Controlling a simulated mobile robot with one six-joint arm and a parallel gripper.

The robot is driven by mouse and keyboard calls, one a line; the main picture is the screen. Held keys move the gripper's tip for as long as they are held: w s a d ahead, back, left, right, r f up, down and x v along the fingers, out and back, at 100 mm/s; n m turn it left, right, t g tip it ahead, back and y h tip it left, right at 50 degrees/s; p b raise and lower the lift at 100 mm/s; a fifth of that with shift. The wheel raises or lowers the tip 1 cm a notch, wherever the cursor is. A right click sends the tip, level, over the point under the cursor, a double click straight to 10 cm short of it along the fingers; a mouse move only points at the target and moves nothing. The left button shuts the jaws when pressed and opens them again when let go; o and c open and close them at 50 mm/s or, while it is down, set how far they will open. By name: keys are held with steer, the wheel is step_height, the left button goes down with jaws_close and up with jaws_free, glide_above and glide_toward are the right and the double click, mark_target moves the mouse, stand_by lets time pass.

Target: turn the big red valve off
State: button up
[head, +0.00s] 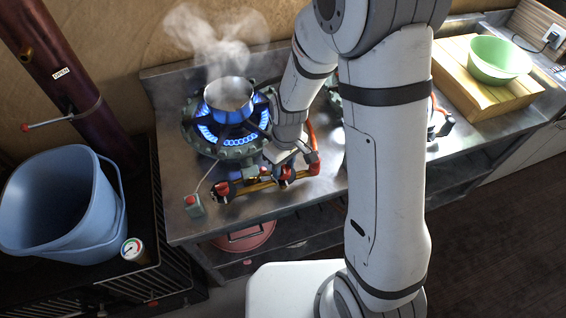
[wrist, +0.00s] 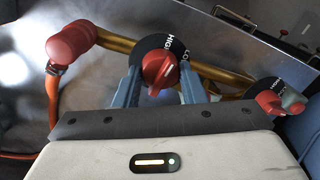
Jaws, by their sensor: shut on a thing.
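The big red valve (wrist: 160,70) is a round red knob with a pale pointer line, on a black dial plate marked HIGH and LO. In the wrist view my gripper (wrist: 160,88) has one finger on each side of it and is shut on it. In the head view the red valve (head: 287,173) shows just under my gripper (head: 281,157), at the stove's front pipe. A smaller red knob (wrist: 270,103) with its own dial is to the right in the wrist view. The left burner (head: 222,133) has blue flames under a steaming pot (head: 229,96).
An orange-brown gas pipe (head: 255,184) runs along the stove front. A small box with a red button (head: 193,205) sits on the steel counter (head: 330,190). A blue bucket (head: 60,205) stands left. A green bowl (head: 499,60) rests on a wooden board (head: 480,97) at right.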

mark_target(286, 170)
steer(key=m+b, duration=0.1)
steer(key=m, duration=0.3)
steer(key=shift+w, duration=0.1)
steer(key=m, duration=0.4)
steer(key=shift+r+t, duration=0.1)
steer(key=shift+t, duration=0.2)
steer(key=m, duration=0.4)
steer(key=shift+m, duration=0.3)
steer(key=shift+m+t, duration=0.3)
steer(key=shift+m, duration=1.6)
steer(key=o, duration=1)
steer(key=shift+d, duration=0.1)
steer(key=shift+s+d+r, duration=0.15)
steer(key=shift+r, duration=1.8)
steer(key=shift+s+d+r, duration=0.1)
steer(key=shift+r, duration=1.85)
